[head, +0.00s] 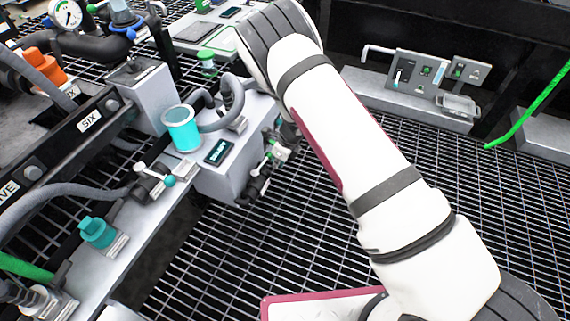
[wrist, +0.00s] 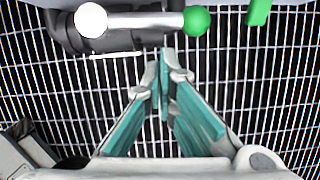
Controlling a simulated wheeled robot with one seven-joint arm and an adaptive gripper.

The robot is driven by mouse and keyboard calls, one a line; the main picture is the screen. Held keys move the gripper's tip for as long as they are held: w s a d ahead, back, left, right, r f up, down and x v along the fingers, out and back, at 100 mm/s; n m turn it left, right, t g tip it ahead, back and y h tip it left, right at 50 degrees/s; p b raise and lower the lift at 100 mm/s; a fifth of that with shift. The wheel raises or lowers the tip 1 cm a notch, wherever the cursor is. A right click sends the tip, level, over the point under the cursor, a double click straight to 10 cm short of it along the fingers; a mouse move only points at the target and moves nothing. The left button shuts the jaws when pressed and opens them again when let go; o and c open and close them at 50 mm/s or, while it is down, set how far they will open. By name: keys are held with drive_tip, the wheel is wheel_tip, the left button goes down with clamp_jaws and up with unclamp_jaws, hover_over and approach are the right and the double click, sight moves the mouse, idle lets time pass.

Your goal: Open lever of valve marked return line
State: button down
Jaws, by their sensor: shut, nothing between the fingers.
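In the wrist view, a lever (wrist: 145,20) with a white pivot cap and a green ball knob (wrist: 196,21) lies horizontally along a dark valve body (wrist: 122,42). My gripper (wrist: 165,62) is shut and empty, its teal fingers together just below the lever, apart from it in the picture. In the head view, my arm hides most of the gripper; a small valve with a green knob (head: 268,146) shows beside the arm on the grey box. Another valve with a teal ball lever (head: 168,181) stands further left. No return line mark is readable.
A grey box (head: 235,177) with a small display and a cyan cup (head: 182,130) stand left of my arm. A green bar end (wrist: 258,12) shows at the wrist view's top right. Metal grating (head: 240,255) lies below. A control panel (head: 417,75) is at the back.

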sight(262, 165)
drive_tip(key=shift+w+a+f, duration=0.15)
drive_tip(key=shift+w+a, duration=0.25)
drive_tip(key=shift+a, duration=0.1)
drive_tip(key=shift+w+a+n+p, duration=0.45)
drive_tip(key=shift+w+a+n, duration=0.05)
drive_tip(key=shift+a, duration=0.1)
